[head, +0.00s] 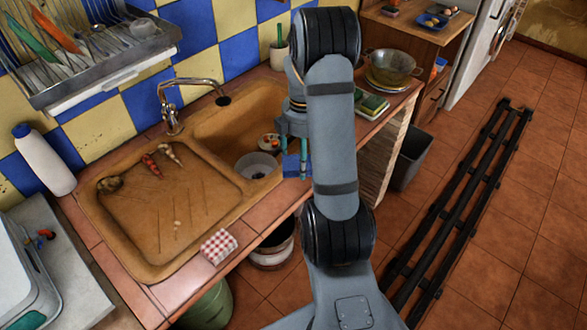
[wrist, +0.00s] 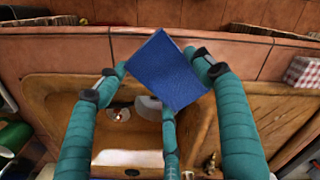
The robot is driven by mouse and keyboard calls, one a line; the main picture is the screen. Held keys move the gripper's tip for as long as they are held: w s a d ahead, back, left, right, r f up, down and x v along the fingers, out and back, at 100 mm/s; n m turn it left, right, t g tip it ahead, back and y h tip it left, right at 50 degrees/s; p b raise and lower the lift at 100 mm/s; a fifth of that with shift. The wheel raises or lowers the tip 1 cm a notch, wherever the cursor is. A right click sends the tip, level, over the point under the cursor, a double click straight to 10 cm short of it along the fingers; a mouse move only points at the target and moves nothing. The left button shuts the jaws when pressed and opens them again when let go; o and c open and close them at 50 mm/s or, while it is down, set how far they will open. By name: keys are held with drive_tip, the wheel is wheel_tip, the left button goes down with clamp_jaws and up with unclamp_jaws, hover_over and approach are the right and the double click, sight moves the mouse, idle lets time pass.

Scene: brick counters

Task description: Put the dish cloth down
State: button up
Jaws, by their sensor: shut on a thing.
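My gripper (head: 291,148) has teal fingers and is shut on a flat blue square, which looks like the dish cloth (head: 297,167). It holds the cloth above the front edge of the sink (head: 214,130), at the basin's right end. In the wrist view, the blue dish cloth (wrist: 172,68) sits tilted between the teal fingers of my gripper (wrist: 158,86). The sink's front rim and the tiled counter edge lie beyond it. My arm hides part of the counter right of the sink in the head view.
A red-checkered folded cloth (head: 218,246) lies on the counter's front edge. The basin holds a pale bowl (head: 257,165) and a small dish (head: 269,142). The faucet (head: 172,105) stands behind.

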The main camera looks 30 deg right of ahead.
sight(294, 170)
drive_tip(key=shift+w+a+f, duration=0.6)
drive_tip(key=shift+a+f, duration=0.15)
drive_tip(key=shift+a, duration=0.1)
wheel_tip(294, 170, down, 3)
drive_tip(key=shift+f+p, duration=0.15)
drive_tip(key=shift+p, duration=0.25)
drive_tip(key=shift+f, duration=0.2)
drive_tip(key=shift+f+b, duration=0.35)
drive_tip(key=o, duration=1.1)
drive_tip(key=shift+r, duration=0.1)
